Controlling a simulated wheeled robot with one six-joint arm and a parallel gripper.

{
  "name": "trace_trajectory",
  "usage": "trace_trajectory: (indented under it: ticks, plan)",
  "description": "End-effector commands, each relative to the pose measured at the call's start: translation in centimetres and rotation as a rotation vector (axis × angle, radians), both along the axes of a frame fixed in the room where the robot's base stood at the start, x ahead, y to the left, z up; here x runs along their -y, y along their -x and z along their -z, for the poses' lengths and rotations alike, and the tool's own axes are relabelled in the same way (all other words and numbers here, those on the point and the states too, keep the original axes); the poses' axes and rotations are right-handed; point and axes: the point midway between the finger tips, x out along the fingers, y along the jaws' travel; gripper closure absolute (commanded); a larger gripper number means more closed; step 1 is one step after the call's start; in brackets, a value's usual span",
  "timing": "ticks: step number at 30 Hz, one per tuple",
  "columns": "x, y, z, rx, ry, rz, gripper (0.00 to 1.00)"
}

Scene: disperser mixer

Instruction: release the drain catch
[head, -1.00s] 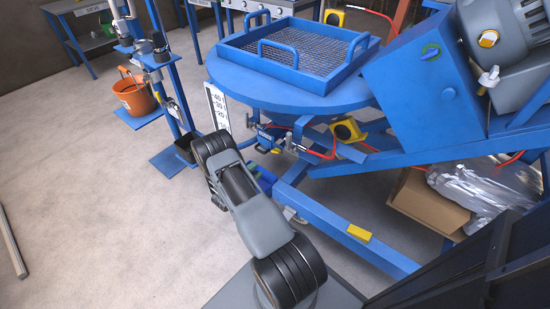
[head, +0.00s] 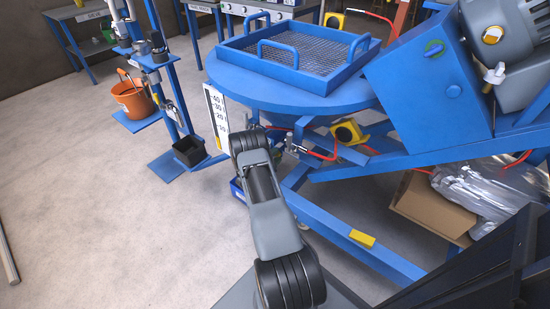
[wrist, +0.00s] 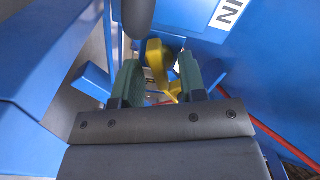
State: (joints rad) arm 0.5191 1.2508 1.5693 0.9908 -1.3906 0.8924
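My gripper (wrist: 160,85) shows in the wrist view with its two green-padded fingers apart. A yellow piece (wrist: 157,58) with a rounded upper part shows between and beyond the fingertips; it may be the drain catch, but I cannot tell for sure. I see no clear contact between the fingers and it. A dark grey rounded cylinder (wrist: 138,16) hangs at the top of the wrist view, just above the fingers. In the head view my arm hides the gripper and the area under the round blue vessel (head: 290,97), so no catch can be made out there.
Blue frame walls crowd both sides in the wrist view. A red line (wrist: 285,142) runs at lower right. In the head view, a yellow-and-black unit (head: 347,131), a blue base frame (head: 350,238) and a cardboard box (head: 432,205) lie right of my arm. Open floor is at left.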

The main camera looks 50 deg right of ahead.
Motion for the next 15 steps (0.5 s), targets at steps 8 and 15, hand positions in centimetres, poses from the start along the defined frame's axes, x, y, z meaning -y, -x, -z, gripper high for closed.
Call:
trace_trajectory:
  ticks: [8, 15]
  plan:
    - [0.15, -0.01, -0.02, 0.000, 0.000, 0.000, 0.62]
    - [0.14, -0.01, -0.01, 0.000, 0.000, 0.000, 0.82]
